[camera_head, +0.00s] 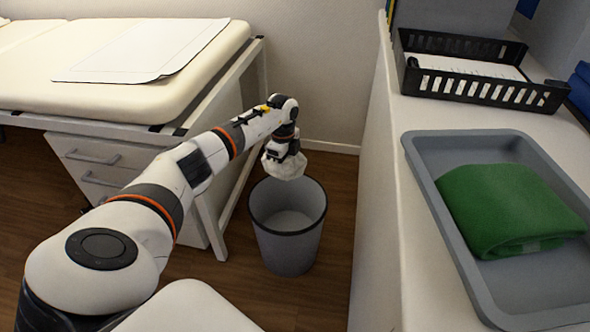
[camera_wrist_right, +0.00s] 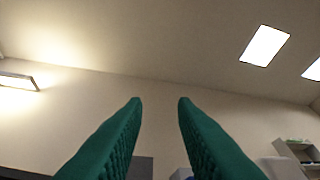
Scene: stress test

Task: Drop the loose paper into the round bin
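A crumpled white paper (camera_head: 284,165) hangs under my left gripper (camera_head: 284,156) in the head view. The gripper is shut on it and holds it above the round bin. The round grey bin (camera_head: 288,240) stands on the floor with its open top facing up, and its pale bottom shows inside. The paper is apart from the bin, over the back part of its rim. My right gripper (camera_wrist_right: 160,105) shows only in the right wrist view. Its two green fingers are apart with nothing between them, pointing toward the wall and ceiling.
A padded couch (camera_head: 60,60) with a white sheet (camera_head: 150,50) stands at the left, above a drawer unit (camera_head: 100,165). At right, a counter (camera_head: 385,200) bears a grey tray (camera_head: 440,190) with a folded green cloth (camera_head: 510,210) and a black basket (camera_head: 470,88).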

